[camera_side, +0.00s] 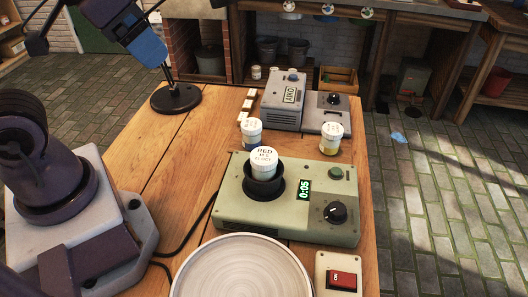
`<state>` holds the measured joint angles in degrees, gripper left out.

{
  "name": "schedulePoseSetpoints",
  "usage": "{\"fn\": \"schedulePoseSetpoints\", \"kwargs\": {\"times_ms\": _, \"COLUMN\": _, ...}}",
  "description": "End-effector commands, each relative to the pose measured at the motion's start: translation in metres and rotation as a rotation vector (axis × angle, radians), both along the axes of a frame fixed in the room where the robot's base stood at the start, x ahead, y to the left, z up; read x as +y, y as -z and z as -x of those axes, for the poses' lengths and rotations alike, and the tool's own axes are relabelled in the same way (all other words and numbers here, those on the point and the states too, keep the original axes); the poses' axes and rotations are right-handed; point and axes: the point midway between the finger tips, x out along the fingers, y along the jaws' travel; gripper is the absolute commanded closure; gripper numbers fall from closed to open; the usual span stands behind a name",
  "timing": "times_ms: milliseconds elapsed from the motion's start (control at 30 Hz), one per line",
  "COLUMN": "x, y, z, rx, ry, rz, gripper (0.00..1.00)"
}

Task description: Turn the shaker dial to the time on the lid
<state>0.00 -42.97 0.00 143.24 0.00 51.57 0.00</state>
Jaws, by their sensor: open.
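A pale green shaker (230,205) stands on the wooden table. Its black dial (335,212) is at the front right, and its green display (304,190) reads 0:05. A paint pot with a white lid (264,157) sits upright in the dark round holder (262,187). The lid's top line looks like "RED"; the smaller lines below are too small to read surely. My gripper (149,50), dark with a blue end, is at the upper left, high and well away from the dial. Its fingers are hard to make out, and nothing shows in it.
Two more lidded pots, one blue (251,131) and one yellow (332,138), stand behind the shaker. A grey machine (283,101) is at the back. A round plate (240,272) and a red switch box (341,279) are in front. A black lamp base (176,98) stands back left.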

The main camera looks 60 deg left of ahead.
Motion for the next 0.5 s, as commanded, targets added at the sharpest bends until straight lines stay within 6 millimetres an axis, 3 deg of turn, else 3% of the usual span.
{"fn": "schedulePoseSetpoints", "kwargs": {"times_ms": 100, "x": 0.0, "y": 0.0, "z": 0.0, "rx": 0.0, "ry": 0.0, "rz": 0.0, "gripper": 0.21}}
{"fn": "schedulePoseSetpoints", "kwargs": {"times_ms": 200, "x": 0.0, "y": 0.0, "z": 0.0, "rx": 0.0, "ry": 0.0, "rz": 0.0, "gripper": 0.37}}
{"fn": "schedulePoseSetpoints", "kwargs": {"times_ms": 333, "x": -0.002, "y": 0.002, "z": -0.001, "rx": 0.012, "ry": 0.009, "rz": 0.0, "gripper": 0.37}}
{"fn": "schedulePoseSetpoints", "kwargs": {"times_ms": 500, "x": -0.013, "y": 0.022, "z": -0.014, "rx": 0.133, "ry": 0.063, "rz": -0.019, "gripper": 0.37}}
